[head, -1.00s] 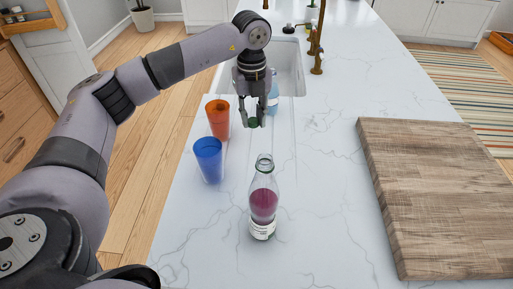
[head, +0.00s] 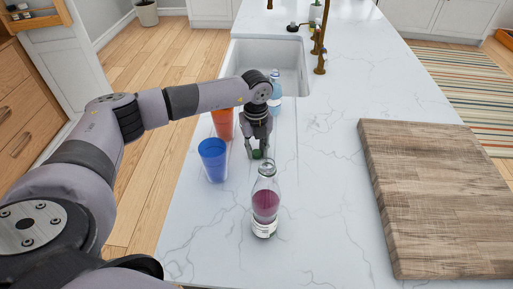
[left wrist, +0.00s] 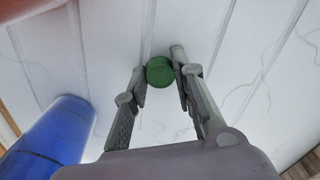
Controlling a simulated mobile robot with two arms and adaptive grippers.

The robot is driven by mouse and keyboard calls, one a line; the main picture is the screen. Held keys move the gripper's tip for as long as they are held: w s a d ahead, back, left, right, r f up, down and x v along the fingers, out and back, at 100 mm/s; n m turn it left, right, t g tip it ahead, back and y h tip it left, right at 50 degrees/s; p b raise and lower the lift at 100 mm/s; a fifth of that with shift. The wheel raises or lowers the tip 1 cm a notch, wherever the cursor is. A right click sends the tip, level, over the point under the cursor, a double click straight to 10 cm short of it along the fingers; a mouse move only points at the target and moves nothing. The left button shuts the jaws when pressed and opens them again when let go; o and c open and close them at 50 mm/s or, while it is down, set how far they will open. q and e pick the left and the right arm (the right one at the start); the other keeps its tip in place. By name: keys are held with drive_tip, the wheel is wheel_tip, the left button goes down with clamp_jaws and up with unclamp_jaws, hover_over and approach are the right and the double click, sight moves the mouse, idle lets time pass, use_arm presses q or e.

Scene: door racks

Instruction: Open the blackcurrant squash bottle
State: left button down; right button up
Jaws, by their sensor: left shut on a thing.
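The squash bottle (head: 265,204) stands upright on the marble counter. It is clear, holds purple liquid and has a white label low down. Its neck is bare, with no cap on it. My left gripper (head: 257,151) is just behind the bottle, pointing down, shut on a green cap (head: 257,155). In the left wrist view the green cap (left wrist: 159,71) sits between the fingertips, over the pale counter. I cannot tell whether the cap touches the counter. My right gripper is not in view.
A blue cup (head: 213,160) and an orange cup (head: 222,122) stand left of the gripper. A light-blue bottle (head: 275,88) is behind it, by the sink (head: 297,62). A wooden board (head: 430,195) lies at right. The counter between bottle and board is clear.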

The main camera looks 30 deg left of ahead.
sight(256, 152)
use_arm(q)
drive_tip(key=shift+f, duration=0.2)
drive_tip(key=c, duration=1.3)
unclamp_jaws()
drive_tip(key=shift+c, duration=0.2)
drive_tip(key=shift+r, duration=0.1)
drive_tip(key=shift+r, duration=0.5)
wheel_tip(256, 152, up, 11)
drive_tip(key=b, duration=0.3)
drive_tip(key=shift+r+b, duration=0.2)
drive_tip(key=shift+b, duration=0.1)
